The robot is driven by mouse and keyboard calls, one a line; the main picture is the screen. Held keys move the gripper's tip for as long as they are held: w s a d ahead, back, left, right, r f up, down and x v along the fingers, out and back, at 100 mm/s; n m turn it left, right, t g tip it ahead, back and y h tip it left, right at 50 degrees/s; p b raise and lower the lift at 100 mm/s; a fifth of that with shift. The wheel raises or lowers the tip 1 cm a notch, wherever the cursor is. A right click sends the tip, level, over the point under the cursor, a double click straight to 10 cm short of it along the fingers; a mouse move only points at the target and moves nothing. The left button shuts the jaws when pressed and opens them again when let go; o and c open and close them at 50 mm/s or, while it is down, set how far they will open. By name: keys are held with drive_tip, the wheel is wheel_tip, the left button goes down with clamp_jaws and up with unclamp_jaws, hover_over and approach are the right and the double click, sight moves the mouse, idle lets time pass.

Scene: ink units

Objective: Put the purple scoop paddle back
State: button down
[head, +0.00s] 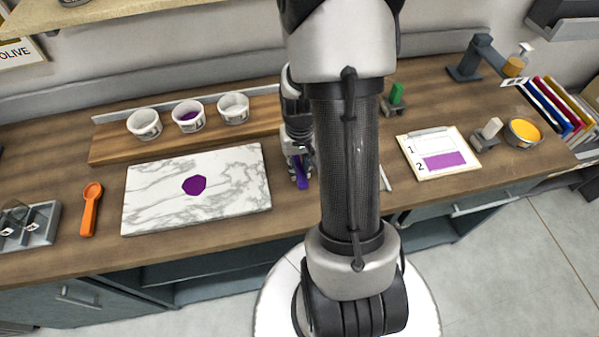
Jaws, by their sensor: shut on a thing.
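The purple scoop paddle (301,180) is just right of the marble slab, near the middle of the bench. My gripper (299,158) is shut on it from above, and the paddle's lower part shows below the fingers. I cannot tell whether the paddle touches the bench. My arm hides the area right of it. A grey rack (40,234) with small marked labels stands at the far left edge; its contents are unclear.
A marble slab (150,215) bears a purple ink patch (195,185). Behind it, three white cups stand on a wooden board (112,150), the middle cup (188,116) holding purple. An orange scoop (91,208) lies left. A clipboard (432,172) and a yellow-orange bowl (522,134) are right.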

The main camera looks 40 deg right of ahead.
wheel_tip(320, 180, down, 3)
drive_tip(key=shift+r+b, duration=0.1)
drive_tip(key=shift+b, duration=0.2)
drive_tip(key=c, duration=1.4)
unclamp_jaws()
